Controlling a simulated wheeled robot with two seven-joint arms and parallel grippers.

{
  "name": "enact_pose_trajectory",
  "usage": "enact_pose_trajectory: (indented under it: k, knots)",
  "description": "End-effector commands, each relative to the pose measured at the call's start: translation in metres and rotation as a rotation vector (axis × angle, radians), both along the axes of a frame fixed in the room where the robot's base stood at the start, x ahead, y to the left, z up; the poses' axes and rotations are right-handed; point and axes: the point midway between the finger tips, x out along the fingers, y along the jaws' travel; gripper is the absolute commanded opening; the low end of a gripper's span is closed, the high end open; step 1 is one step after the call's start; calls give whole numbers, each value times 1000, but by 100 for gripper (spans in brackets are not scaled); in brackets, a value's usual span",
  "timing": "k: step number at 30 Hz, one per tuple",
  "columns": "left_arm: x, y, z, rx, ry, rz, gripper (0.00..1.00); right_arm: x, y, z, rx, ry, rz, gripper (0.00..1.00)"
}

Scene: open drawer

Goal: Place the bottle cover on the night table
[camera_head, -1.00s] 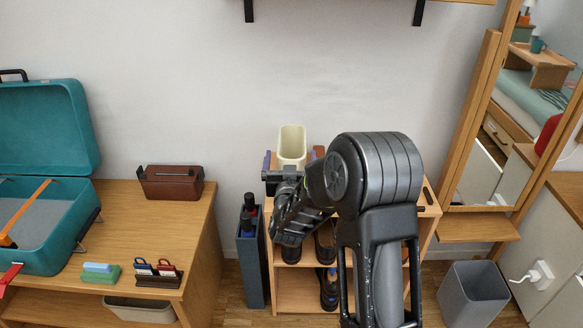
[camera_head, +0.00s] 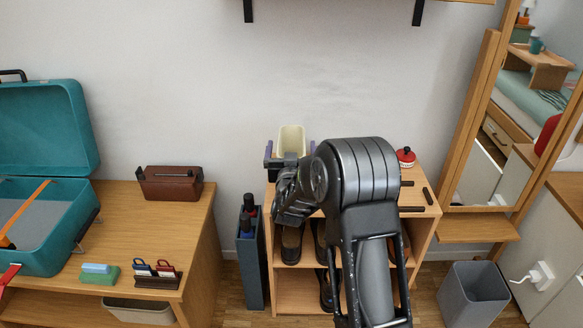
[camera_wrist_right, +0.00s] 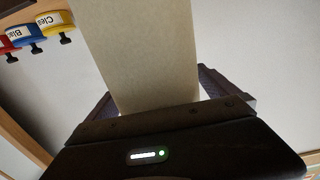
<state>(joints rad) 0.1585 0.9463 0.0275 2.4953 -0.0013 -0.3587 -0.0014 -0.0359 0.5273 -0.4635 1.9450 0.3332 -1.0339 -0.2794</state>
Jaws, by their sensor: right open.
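I cannot tell for sure which thing is the bottle cover. A cream, open-topped container (camera_head: 292,138) stands upright at the back of the small wooden shelf unit (camera_head: 427,205). My right gripper (camera_head: 290,158) is open at this container, with a finger on each side of it. In the right wrist view the cream surface (camera_wrist_right: 143,50) rises between the two fingers (camera_wrist_right: 160,95), and its far end is out of frame. Its base is hidden by my arm in the head view. No piece is plainly a night table. My left gripper is not in view.
A red tin (camera_head: 406,157) sits on the shelf top, right of my arm; coloured tins (camera_wrist_right: 52,24) show in the wrist view. Shoes fill the shelves below. A dark blue holder (camera_head: 249,270) stands left. A brown box (camera_head: 171,184) and teal suitcase (camera_head: 40,225) are on the desk.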

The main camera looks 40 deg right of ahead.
Motion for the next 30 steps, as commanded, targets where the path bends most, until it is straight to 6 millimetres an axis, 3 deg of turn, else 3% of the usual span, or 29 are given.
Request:
enact_pose_trajectory:
  k: [13,30]
  knots:
    - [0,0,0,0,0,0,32,0,0,0,-1,-1,0,97]
    - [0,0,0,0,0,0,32,0,0,0,-1,-1,0,51]
